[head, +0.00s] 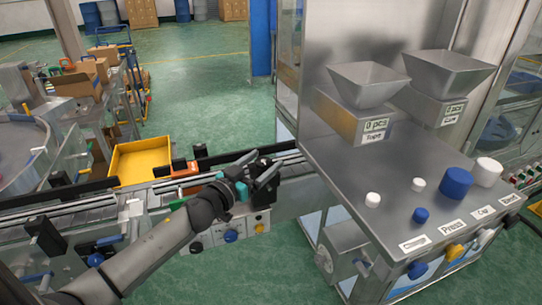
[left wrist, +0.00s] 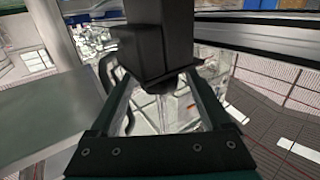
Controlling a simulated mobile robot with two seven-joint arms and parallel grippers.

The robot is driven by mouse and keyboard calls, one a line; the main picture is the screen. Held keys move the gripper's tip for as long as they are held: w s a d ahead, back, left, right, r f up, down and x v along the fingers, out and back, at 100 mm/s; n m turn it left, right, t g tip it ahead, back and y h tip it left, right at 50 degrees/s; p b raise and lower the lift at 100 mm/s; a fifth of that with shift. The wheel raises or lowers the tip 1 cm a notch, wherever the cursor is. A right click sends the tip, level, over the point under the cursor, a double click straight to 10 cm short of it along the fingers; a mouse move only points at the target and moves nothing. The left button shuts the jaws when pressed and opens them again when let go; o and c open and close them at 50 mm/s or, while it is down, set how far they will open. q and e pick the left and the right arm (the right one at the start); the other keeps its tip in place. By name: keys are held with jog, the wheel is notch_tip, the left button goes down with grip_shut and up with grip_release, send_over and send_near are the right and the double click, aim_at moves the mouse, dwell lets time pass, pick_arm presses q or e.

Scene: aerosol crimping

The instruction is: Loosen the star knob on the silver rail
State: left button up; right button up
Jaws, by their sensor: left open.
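The silver rail (head: 85,213) runs along the conveyor from the left toward the steel machine. My left gripper (head: 262,178) is over the conveyor near its right end, beside the machine. It is open. In the left wrist view its two fingers (left wrist: 162,105) stand either side of a black block-shaped part (left wrist: 150,45), which lies at or just beyond the fingertips. I cannot tell whether they touch it. I cannot make out a star shape; the knob may be hidden by the gripper or the black part. My right gripper is not in view.
A yellow tray (head: 142,162) stands behind the conveyor, with an orange part (head: 186,170) near the rail. The steel machine (head: 400,170) with two hoppers, white and blue caps and labelled knobs stands close on the right. Green floor is open behind.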

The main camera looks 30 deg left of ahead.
aim_at(268, 158)
pick_arm(q)
jog(key=shift+w+d, duration=0.15)
jog(key=shift+w, duration=0.75)
jog(key=shift+w+d, duration=0.1)
jog(key=shift+w, duration=0.8)
grip_shut()
